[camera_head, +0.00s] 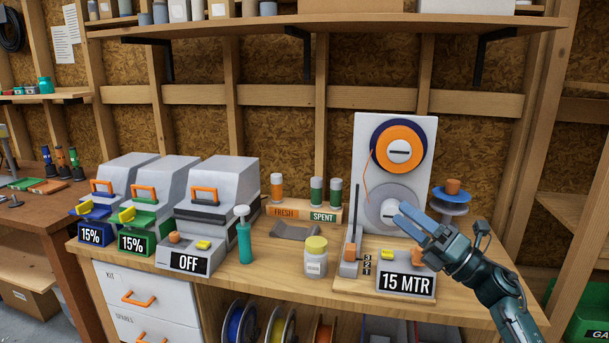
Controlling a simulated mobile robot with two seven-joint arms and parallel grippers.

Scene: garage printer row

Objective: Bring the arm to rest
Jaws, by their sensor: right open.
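My right gripper (411,226) comes in from the lower right and is open, with nothing between its fingers. It is in front of the grey lower spool (377,203) on the white upright panel (425,130) of the winder. Its fingers point up and left, and it hides part of the winder's base. I cannot tell whether it touches the winder. The winder's label (405,284) reads "15 MTR". My left gripper is not in view.
A white jar with a yellow lid (316,258), a teal pump bottle (243,240) and a grey box marked "OFF" (217,190) stand on the wooden bench (285,285). FRESH and SPENT bottles (316,190) stand behind. A blue spool stand (450,205) is behind my right gripper.

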